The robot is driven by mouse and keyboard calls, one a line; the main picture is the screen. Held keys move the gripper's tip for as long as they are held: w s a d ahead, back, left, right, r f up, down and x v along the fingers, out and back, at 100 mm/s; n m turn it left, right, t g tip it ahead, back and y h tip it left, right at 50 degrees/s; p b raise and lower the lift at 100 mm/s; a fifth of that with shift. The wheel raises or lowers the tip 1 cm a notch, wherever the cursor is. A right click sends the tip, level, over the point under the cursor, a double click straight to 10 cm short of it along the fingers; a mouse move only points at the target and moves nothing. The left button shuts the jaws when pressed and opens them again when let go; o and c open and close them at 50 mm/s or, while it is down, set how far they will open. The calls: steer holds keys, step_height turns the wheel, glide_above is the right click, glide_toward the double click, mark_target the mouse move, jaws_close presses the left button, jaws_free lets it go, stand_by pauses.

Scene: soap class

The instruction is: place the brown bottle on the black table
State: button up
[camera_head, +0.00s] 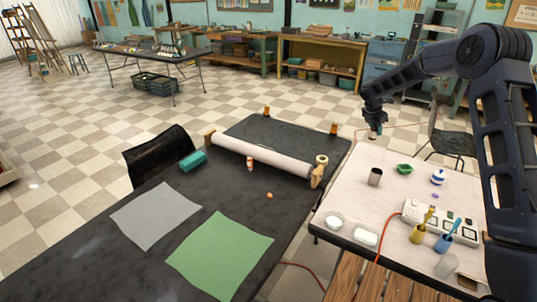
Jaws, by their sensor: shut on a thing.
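My gripper (373,127) hangs from my arm, pointing down, around the back left edge of the white table. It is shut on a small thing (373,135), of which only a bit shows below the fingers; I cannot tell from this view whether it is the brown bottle. The black table (90,250) fills the left and middle. A small orange-brown bottle with a pale band (249,164) stands on it before the paper roll. Orange-brown upright pieces (334,128) are at its far edge.
A white paper roll (262,155) on wooden holders crosses the black table. Green (220,254) and grey (157,215) sheets and a teal block (193,160) lie there. The white table (345,190) holds a dark cup (375,177), bowls and a power strip. A black chair (157,155) stands behind.

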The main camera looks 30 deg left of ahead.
steer(key=s+a+n+y, duration=0.1)
steer(key=s+a, duration=0.2)
steer(key=a, duration=0.4)
steer(key=s+a+n, duration=0.2)
steer(key=s+a, duration=0.2)
steer(key=a, duration=0.3)
steer(key=s+a+n+y, duration=0.3)
steer(key=s+a+n, duration=0.4)
steer(key=s+a, duration=2.45)
steer(key=shift+t, duration=0.3)
steer(key=f, duration=2)
steer(key=shift+w+a, duration=0.15)
steer(key=shift+w, duration=0.2)
steer(key=shift+f, duration=0.15)
steer(key=o, duration=1)
steer(key=v, duration=1.2)
